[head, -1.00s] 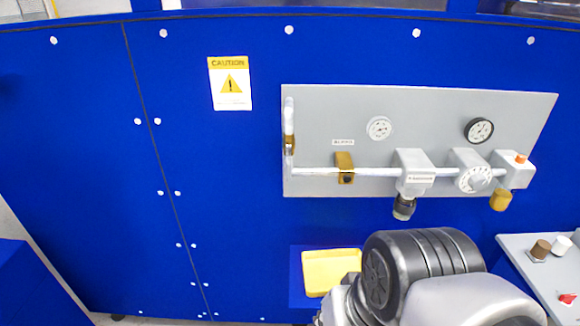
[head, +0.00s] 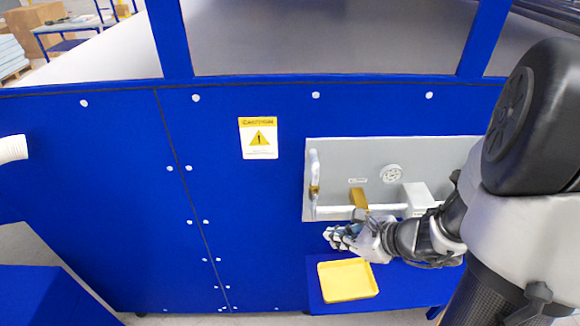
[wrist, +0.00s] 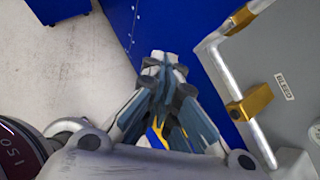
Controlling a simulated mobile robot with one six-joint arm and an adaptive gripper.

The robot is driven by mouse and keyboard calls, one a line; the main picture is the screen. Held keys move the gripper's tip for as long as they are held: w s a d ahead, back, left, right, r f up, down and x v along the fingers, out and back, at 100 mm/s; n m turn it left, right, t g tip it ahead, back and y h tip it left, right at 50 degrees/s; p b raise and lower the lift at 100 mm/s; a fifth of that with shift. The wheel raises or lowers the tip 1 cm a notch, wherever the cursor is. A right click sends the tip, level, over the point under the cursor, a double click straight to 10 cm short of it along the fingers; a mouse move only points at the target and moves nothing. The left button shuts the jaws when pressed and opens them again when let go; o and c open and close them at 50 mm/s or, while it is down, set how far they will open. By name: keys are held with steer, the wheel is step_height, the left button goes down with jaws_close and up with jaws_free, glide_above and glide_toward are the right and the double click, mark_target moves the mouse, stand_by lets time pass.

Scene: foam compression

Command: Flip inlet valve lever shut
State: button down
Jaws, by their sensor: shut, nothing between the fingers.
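A grey panel (head: 330,160) on the blue machine wall carries a white pipe (head: 335,211). A brass block (head: 358,198) sits on the pipe below a small label, and a second brass fitting (head: 314,190) sits on the upright pipe at left. I cannot tell which part is the inlet valve lever or how it is set. My gripper (head: 332,238) is shut and empty, just below the panel's lower left part. In the wrist view, my gripper (wrist: 163,62) is left of the brass block (wrist: 250,103) and apart from it.
A yellow tray (head: 347,280) lies on a blue shelf (head: 395,290) below my gripper. A round gauge (head: 392,174) and a grey valve body (head: 418,197) are farther right on the panel. My arm hides the panel's right side.

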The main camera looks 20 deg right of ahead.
mark_target(314, 214)
steer(key=d+m, duration=0.1)
steer(key=d+m+h+p, duration=0.1)
steer(key=d, duration=0.1)
steer(key=d+m, duration=0.1)
steer(key=d, duration=0.1)
steer(key=shift+s+d+f+m+h+p, duration=0.15)
steer(key=shift+f+m+h+p, duration=0.2)
steer(key=shift+f+m+h, duration=0.05)
steer(key=w+a+f, duration=0.3)
steer(key=w+f, duration=0.4)
steer(key=w, duration=0.3)
steer(key=shift+w+a+b, duration=0.25)
steer(key=shift+w+b, duration=0.05)
steer(key=shift+b, duration=0.05)
